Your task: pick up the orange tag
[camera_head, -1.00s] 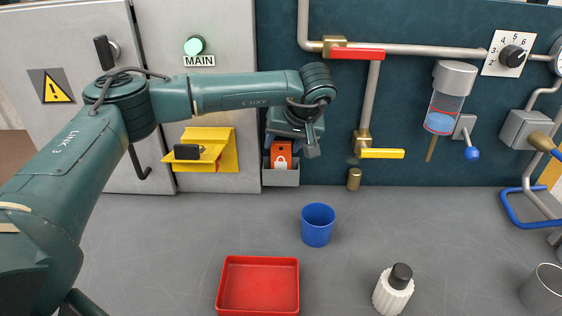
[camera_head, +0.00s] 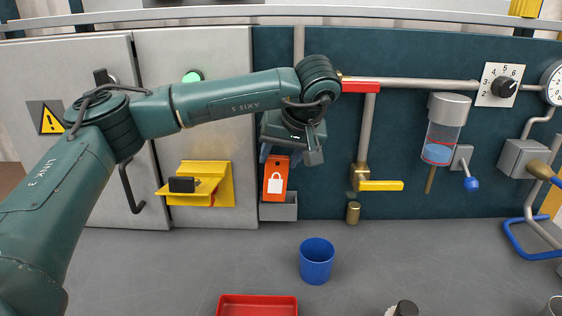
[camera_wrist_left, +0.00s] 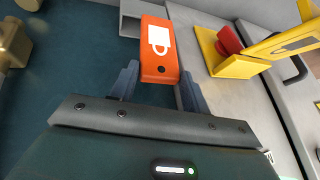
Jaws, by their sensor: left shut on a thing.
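The orange tag (camera_head: 276,181) has a white padlock picture and hangs upright below my left gripper (camera_head: 280,157). The gripper's dark fingers are shut on the tag's top end. The tag's lower end is at the rim of the small grey holder (camera_head: 279,212) on the wall; I cannot tell whether it is fully clear of it. In the left wrist view the tag (camera_wrist_left: 158,50) sits between the fingertips (camera_wrist_left: 157,78), with its dark hole near them. My right gripper is not in view.
A yellow bracket (camera_head: 219,187) with a black part is left of the holder. A yellow-handled valve (camera_head: 380,185) and pipes are to the right. A blue cup (camera_head: 317,261) and a red tray (camera_head: 257,306) stand on the grey bench below.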

